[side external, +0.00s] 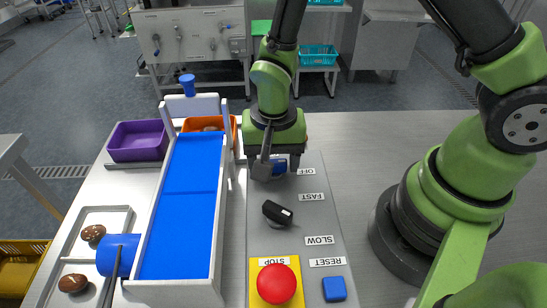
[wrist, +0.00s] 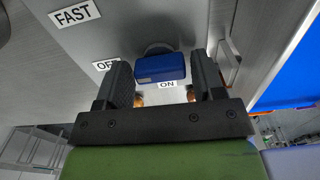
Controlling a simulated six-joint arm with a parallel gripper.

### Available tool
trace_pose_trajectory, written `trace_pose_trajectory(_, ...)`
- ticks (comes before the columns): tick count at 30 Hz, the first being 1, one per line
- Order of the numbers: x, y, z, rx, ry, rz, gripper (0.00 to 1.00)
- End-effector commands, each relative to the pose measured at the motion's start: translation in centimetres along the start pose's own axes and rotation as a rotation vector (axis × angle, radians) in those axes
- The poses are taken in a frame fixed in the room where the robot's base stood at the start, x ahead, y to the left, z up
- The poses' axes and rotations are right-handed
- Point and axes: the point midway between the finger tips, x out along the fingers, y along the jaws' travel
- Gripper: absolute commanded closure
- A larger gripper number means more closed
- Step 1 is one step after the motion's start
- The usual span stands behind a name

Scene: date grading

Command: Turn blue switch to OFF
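The blue switch (wrist: 160,68) is a blue block on a round dark base on the grey panel. In the wrist view it lies near the ON label (wrist: 167,85), with the OFF label (wrist: 105,65) to the left, partly hidden by a finger. My gripper (wrist: 162,64) points down at the panel, with one finger on each side of the switch. The fingers are apart, with a thin gap at the right; contact at the left cannot be told. In the side view my gripper (side external: 276,167) partly hides the switch (side external: 280,168) at the panel's far end.
A black switch (side external: 277,212) stands nearer on the panel (side external: 262,237), by FAST and SLOW labels. A red stop button (side external: 276,284) and a blue reset button (side external: 334,289) are at the front. The blue conveyor (side external: 182,220) with white side walls runs along the left.

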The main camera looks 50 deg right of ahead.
Motion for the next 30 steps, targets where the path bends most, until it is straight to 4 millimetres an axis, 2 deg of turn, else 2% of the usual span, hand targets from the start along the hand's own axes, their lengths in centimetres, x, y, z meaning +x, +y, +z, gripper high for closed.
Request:
trace_pose_trajectory(2, 0.0, 0.0, 0.0, 0.0, 0.0, 0.0, 0.23)
trace_pose_trajectory(9, 0.0, 0.0, 0.0, -0.002, 0.0, 0.0, 0.23)
trace_pose_trajectory(13, -0.8, -0.1, 0.0, -0.002, 0.001, -0.002, 0.23)
trace_pose_trajectory(17, -2.8, -0.1, 0.0, -0.003, 0.003, -0.006, 0.23)
trace_pose_trajectory(24, -7.4, -0.1, -0.1, -0.001, 0.003, -0.006, 0.23)
trace_pose_trajectory(30, -9.6, 0.0, 0.0, -0.002, 0.001, -0.002, 0.23)
